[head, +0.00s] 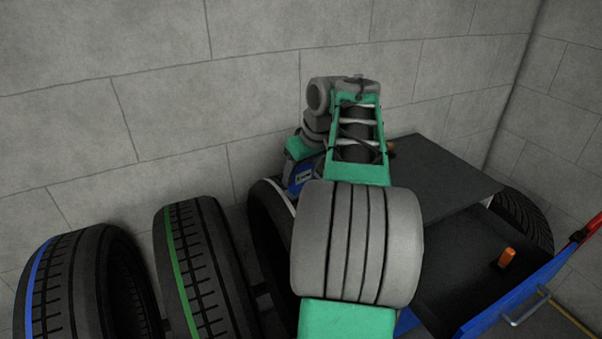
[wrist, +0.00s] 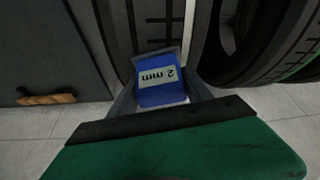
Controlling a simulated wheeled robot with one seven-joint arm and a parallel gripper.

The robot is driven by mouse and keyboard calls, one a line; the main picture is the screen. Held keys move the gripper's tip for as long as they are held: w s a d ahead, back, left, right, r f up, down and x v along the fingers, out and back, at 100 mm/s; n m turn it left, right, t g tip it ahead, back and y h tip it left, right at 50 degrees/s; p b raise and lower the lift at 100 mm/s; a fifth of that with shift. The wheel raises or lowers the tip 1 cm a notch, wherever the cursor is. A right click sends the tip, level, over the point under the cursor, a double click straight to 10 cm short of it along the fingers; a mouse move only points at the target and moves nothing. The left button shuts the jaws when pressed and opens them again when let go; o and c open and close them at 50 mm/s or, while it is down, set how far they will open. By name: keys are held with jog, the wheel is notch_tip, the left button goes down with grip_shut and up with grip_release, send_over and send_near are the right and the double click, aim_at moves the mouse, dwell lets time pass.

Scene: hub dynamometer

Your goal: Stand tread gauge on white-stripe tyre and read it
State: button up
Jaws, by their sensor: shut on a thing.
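The tread gauge (wrist: 162,86) is a blue block. Its pale display reads "2 mm", upside down in the wrist view. My gripper (wrist: 161,94) is shut on it. The gauge is against or very near the dark grooved tread of a tyre (wrist: 150,28); its foot is hidden, so I cannot tell contact. In the head view the white-stripe tyre (head: 279,192) stands right of the green-stripe one, largely hidden by my arm. My gripper (head: 299,160) is beside its top there, partly covered by my forearm.
The green-stripe tyre (head: 197,258) and blue-stripe tyre (head: 75,283) stand at left. A dark flat top (head: 435,172) and a blue-sided cart (head: 500,303) with an orange piece (head: 506,258) are at right. A block wall (head: 160,85) closes the back.

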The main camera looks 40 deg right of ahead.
dwell(0.4)
notch_tip(320, 180, up, 5)
jog(key=p, duration=0.5)
jog(key=shift+r, duration=0.1)
